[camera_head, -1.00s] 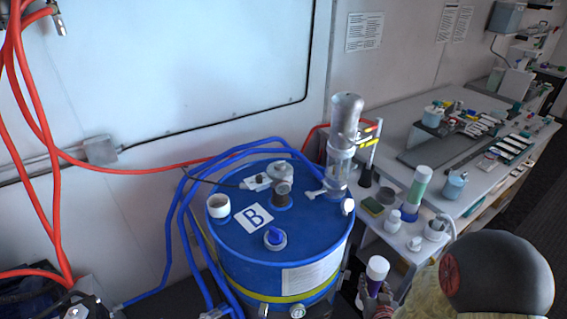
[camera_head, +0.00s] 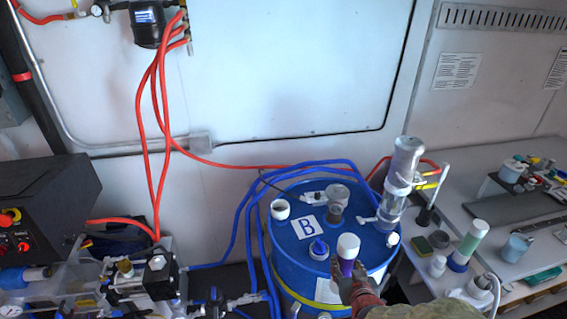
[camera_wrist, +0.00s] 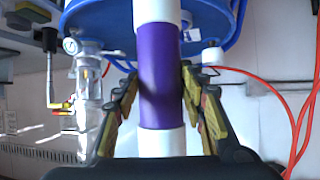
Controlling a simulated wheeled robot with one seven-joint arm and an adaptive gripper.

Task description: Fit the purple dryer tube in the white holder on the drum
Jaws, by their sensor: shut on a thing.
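The purple dryer tube (camera_head: 346,267) has white ends and stands roughly upright in my gripper (camera_head: 352,285). In the wrist view my gripper (camera_wrist: 160,100) is shut on the tube's purple middle (camera_wrist: 160,75), with a finger on each side. In the head view the tube is in front of the blue drum (camera_head: 290,250), overlapping the right part of its lid. The white holder (camera_head: 281,209) is an open round cup at the lid's back left, apart from the tube. A white cylinder in the wrist view (camera_wrist: 212,56) looks like this holder.
On the lid are a blue-topped cap (camera_head: 319,249), a grey metal fitting (camera_head: 337,203) and a tall clear column with a grey top (camera_head: 400,185). Blue hoses (camera_head: 246,225) run around the drum. A cluttered bench (camera_head: 510,210) stands right, and valve equipment (camera_head: 135,280) stands left.

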